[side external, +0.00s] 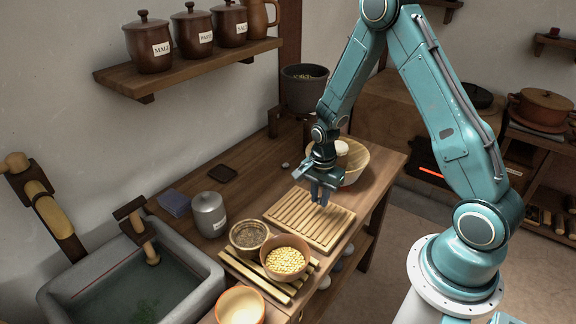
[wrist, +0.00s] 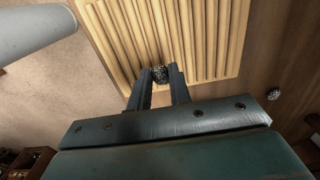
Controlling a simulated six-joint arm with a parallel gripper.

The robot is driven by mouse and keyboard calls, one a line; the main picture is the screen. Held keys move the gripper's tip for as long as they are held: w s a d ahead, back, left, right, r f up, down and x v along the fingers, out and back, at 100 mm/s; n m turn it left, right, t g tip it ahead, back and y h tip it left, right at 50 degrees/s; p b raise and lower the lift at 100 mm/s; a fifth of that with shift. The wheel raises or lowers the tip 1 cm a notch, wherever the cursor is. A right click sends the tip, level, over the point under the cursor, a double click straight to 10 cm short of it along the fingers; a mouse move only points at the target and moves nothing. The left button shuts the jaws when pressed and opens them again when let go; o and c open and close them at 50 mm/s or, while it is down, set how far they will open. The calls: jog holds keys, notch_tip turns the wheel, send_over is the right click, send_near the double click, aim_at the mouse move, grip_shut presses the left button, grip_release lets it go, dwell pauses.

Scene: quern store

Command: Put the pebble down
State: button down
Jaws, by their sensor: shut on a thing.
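My gripper (side external: 320,197) points down over the slatted wooden rack (side external: 290,222) on the bench. In the wrist view its two fingers (wrist: 159,76) are shut on a small dark speckled pebble (wrist: 160,73), held between the tips. The pale slats of the rack (wrist: 215,35) lie behind it. In the side view the fingers hide the pebble, and I cannot tell how much gap there is below it. A second speckled pebble (wrist: 273,93) lies on bare wood beside the rack in the wrist view.
A large wooden bowl (side external: 354,168) stands just behind my gripper. A clay bowl of yellow grain (side external: 287,261), a bowl of darker grain (side external: 249,234) and a lidded grey canister (side external: 208,214) stand left of the rack. A stone sink (side external: 190,299) is further left.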

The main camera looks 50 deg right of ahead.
aim_at(320, 200)
jog(key=shift+f, duration=1.55)
jog(key=shift+f, duration=0.1)
jog(key=c, duration=1.3)
grip_release()
notch_tip(320, 200, up, 11)
jog(key=shift+r, duration=0.65)
